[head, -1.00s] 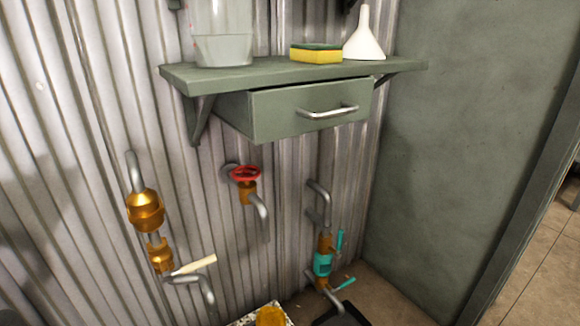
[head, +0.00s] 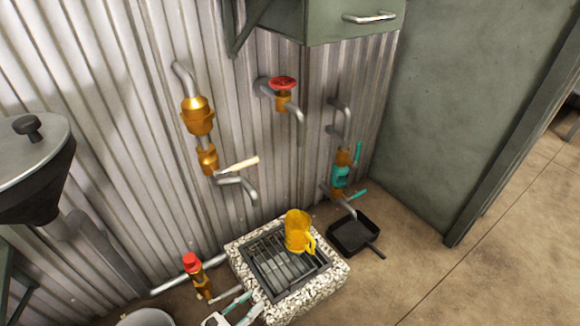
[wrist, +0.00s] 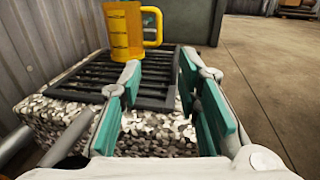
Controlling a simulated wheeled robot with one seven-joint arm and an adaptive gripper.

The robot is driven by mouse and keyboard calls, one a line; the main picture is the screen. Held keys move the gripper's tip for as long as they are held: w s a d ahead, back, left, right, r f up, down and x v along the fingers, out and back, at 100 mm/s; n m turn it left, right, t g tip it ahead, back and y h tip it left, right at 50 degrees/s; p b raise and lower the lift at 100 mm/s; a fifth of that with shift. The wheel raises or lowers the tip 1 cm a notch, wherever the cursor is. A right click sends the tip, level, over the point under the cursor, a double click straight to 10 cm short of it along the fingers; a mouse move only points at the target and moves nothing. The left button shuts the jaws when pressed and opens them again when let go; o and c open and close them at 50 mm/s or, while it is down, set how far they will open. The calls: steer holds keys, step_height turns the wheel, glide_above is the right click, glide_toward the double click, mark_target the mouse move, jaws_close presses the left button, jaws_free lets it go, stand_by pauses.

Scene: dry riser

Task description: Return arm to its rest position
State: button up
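My gripper (head: 243,302) shows at the bottom of the head view, low beside the front left of the stone-chip block. In the wrist view my gripper (wrist: 158,78) has its two teal-padded fingers apart, with nothing between them. A yellow measuring jug (head: 298,231) stands upright on the dark grate of the block, beyond the fingertips and apart from them. The jug also shows in the wrist view (wrist: 124,32), above the left finger. Most of my arm is out of view.
The speckled block with its grate (head: 262,275) stands in front of the corrugated wall. A black pan (head: 352,236) lies on the floor to its right. A red-topped tap (head: 193,266) and a grey hopper (head: 32,170) are at left. Floor at right is clear.

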steer(key=w+d+r+m+g+h, duration=0.1)
steer(key=w+r+m+g, duration=0.3)
steer(key=r, duration=0.6)
steer(key=w+d+r+m+g, duration=0.1)
steer(key=w+r+m+g, duration=0.35)
steer(key=r, duration=0.45)
steer(key=d+r+m+g+y, duration=0.2)
steer(key=d+r+m+g, duration=0.3)
steer(key=r, duration=0.6)
steer(key=d+r+m+g+y, duration=0.1)
steer(key=d+r+m+y, duration=0.15)
steer(key=d+r, duration=0.65)
steer(key=s+d+r+m+y, duration=0.55)
steer(key=s+d+r, duration=0.6)
steer(key=r, duration=0.25)
steer(key=s+d+m+t+y, duration=0.1)
steer(key=s+d+m+y, duration=0.15)
steer(key=s, duration=0.65)
steer(key=s+d+m+t+y, duration=0.1)
steer(key=s+m, duration=0.2)
steer(key=s, duration=0.6)
step_height(320, 180, up, 39)
steer(key=t+p, duration=0.4)
steer(key=p, duration=3.4)
steer(key=shift+w+r, duration=0.15)
steer(key=shift+w, duration=0.05)
